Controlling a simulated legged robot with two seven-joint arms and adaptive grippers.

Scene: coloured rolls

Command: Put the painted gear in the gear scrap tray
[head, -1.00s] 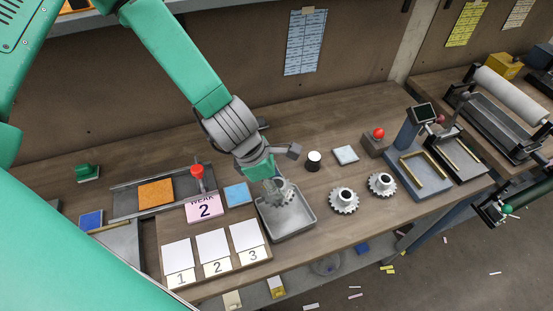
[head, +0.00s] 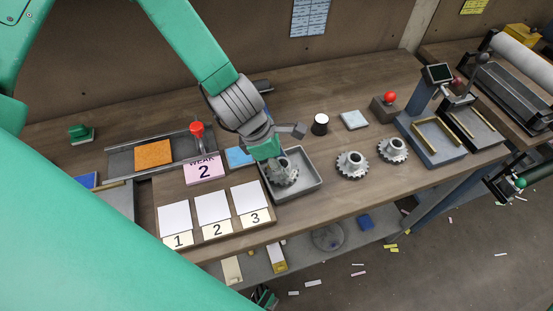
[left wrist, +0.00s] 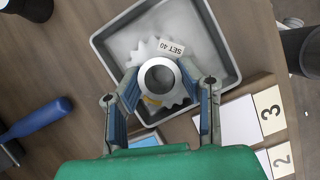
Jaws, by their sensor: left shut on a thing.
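My left gripper (head: 272,158) is shut on a grey toothed gear (head: 285,178). In the left wrist view, the fingers close on the hub of this gear (left wrist: 159,76), which has a yellow paint mark and stands over a "SET 40" label (left wrist: 171,46). The gear is within the walls of the grey scrap tray (head: 310,183). The tray also shows in the left wrist view (left wrist: 232,80). I cannot tell whether the gear touches the tray floor. A dark and green part at the bottom edge may be my right gripper (head: 265,298); its jaws are unclear.
Two similar gears (head: 351,165) (head: 393,150) stand right of the tray. A black and white cylinder (head: 320,125) and a pale tile (head: 354,120) are behind. Numbered cards (head: 213,209) lie left in front, near a pink card (head: 204,174).

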